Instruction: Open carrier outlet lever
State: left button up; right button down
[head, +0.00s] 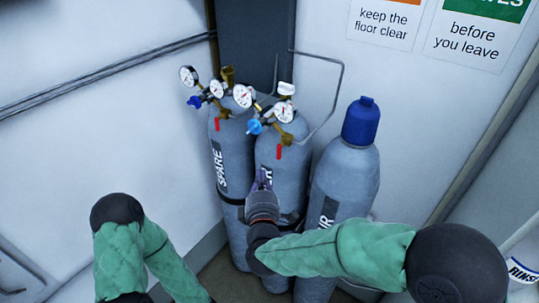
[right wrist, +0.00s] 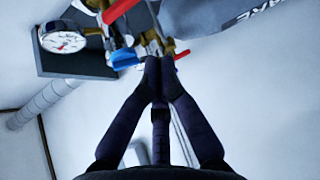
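The middle grey cylinder (head: 285,150) has a label mostly hidden behind my right arm; only a final "R" shows. Its red outlet lever (head: 279,152) hangs down below the brass fitting and gauges. My right gripper (head: 263,174) is in front of this cylinder, a little below and left of that lever. In the right wrist view the gripper's dark fingers (right wrist: 158,65) meet at their tips, close to brass fittings. A red piece (right wrist: 182,54) shows just beyond the tips, and a larger red lever (right wrist: 120,9) above. I cannot tell whether the tips touch either. My left gripper is out of view.
The left cylinder marked SPARE (head: 232,155) has its own red lever (head: 217,125) and gauges. A blue-capped cylinder (head: 345,180) stands at the right. A bent grey pipe (head: 335,95) runs behind. White walls close in the corner.

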aim_at(279, 152)
jog(key=shift+w+r, duration=0.1)
dwell(0.3)
jog(key=w+d+b, duration=0.1)
jog(key=w+d, duration=0.1)
jog(key=w, duration=0.5)
jog(key=shift+w+d, duration=0.2)
jog(key=shift+d, duration=0.2)
dwell(0.3)
